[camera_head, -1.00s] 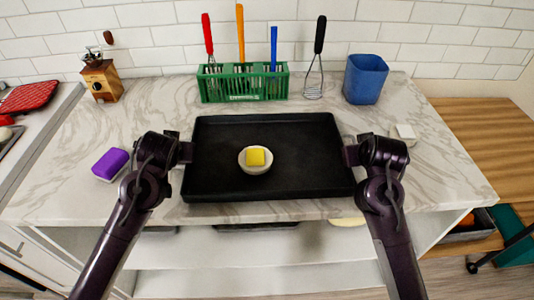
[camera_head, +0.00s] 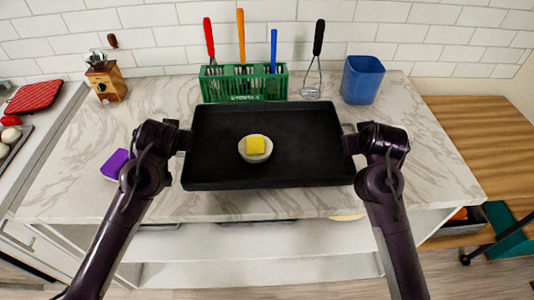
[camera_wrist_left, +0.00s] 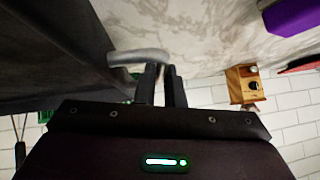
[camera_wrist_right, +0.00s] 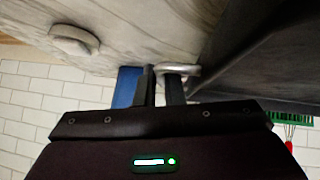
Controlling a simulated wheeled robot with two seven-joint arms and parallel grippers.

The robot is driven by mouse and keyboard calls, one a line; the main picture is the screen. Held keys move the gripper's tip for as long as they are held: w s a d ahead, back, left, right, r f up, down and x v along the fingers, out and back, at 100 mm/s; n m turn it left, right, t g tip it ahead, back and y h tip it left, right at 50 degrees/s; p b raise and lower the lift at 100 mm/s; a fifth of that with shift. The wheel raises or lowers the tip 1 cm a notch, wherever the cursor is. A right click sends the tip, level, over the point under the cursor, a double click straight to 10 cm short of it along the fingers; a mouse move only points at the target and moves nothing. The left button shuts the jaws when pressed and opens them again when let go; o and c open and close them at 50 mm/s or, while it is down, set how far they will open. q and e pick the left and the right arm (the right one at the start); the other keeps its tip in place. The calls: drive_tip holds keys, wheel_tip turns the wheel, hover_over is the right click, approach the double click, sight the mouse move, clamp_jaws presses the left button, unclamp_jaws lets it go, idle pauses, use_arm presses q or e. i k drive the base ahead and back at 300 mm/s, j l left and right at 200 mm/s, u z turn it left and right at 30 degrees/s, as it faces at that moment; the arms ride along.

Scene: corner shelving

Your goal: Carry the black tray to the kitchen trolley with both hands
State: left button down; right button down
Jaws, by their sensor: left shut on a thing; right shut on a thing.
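The black tray (camera_head: 220,170) is level above the marble counter, apparently lifted slightly. A small pale bowl (camera_head: 255,158) with a yellow block (camera_head: 255,145) sits in its middle. My left gripper (camera_head: 184,140) is shut on the tray's left metal handle, seen in the left wrist view (camera_wrist_left: 138,56). My right gripper (camera_head: 350,144) is shut on the right handle, seen in the right wrist view (camera_wrist_right: 188,72). The arms partly hide both grips in the head view. I cannot identify a kitchen trolley in these views.
Behind the tray stand a green rack (camera_head: 244,85) with utensils, a whisk (camera_head: 312,80) and a blue container (camera_head: 363,80). A wooden grinder (camera_head: 107,82) and a purple sponge (camera_head: 114,164) are to the left. A wooden surface (camera_head: 485,150) is at right. White shelves (camera_head: 260,238) are below the counter.

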sight(501, 142)
drive_tip(key=l, duration=0.85)
drive_tip(key=k+l, duration=0.1)
drive_tip(key=l, duration=0.75)
drive_tip(key=i+l, duration=0.1)
drive_tip(key=l, duration=1.55)
drive_tip(key=i+l, duration=0.2)
drive_tip(key=l, duration=0.2)
drive_tip(key=i+l, duration=0.2)
drive_tip(key=l, duration=0.15)
drive_tip(key=i+l, duration=0.2)
drive_tip(key=l, duration=0.2)
